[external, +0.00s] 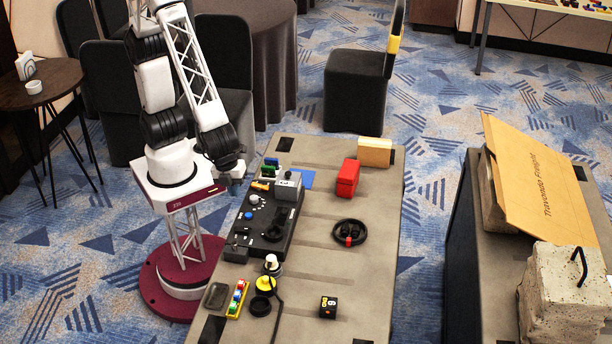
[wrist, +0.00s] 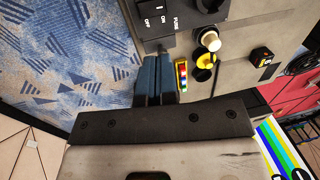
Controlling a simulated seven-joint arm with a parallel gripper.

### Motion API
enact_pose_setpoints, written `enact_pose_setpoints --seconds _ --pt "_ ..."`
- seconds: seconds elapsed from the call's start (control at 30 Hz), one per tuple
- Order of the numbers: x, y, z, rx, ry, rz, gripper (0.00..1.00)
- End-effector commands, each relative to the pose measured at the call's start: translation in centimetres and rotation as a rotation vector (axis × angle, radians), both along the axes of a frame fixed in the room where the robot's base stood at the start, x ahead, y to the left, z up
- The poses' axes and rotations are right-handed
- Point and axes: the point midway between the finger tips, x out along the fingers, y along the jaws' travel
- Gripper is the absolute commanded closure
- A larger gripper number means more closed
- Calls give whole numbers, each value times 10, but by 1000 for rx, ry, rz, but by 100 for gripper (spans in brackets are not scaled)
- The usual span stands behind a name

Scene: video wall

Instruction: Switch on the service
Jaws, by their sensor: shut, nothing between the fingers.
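A long black control panel (external: 270,228) lies along the left side of the table. At its near end is a dark switch box (external: 237,247), whose lever position is too small to tell. The wrist view shows black housing marked OFF, ON and FUSE (wrist: 153,22); a switch lever cannot be made out there. My gripper (external: 237,172) hangs near the table's far left edge in the external view, raised and apart from the panel. Its blue fingers (wrist: 156,78) are together and empty in the wrist view, below the OFF and ON labels in the picture.
Near the panel stand a white-topped knob (external: 272,263), a yellow piece (external: 265,285) and a coloured strip (external: 238,299). A red box (external: 348,178), a black ring (external: 349,232) and a small black cube (external: 328,307) sit farther right. The middle of the table (external: 315,255) is clear.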

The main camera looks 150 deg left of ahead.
Motion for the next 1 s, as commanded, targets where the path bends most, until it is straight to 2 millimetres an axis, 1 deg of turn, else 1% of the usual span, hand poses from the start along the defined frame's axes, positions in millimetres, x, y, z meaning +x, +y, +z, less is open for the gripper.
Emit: enact_pose_setpoints --seconds 0.57,0.77,1.0 --pt "1 1 -4 1 2 -5 100" --pt "3 2 -15 0 2 -4 100" --pt "5 4 -40 0 3 -4 100"
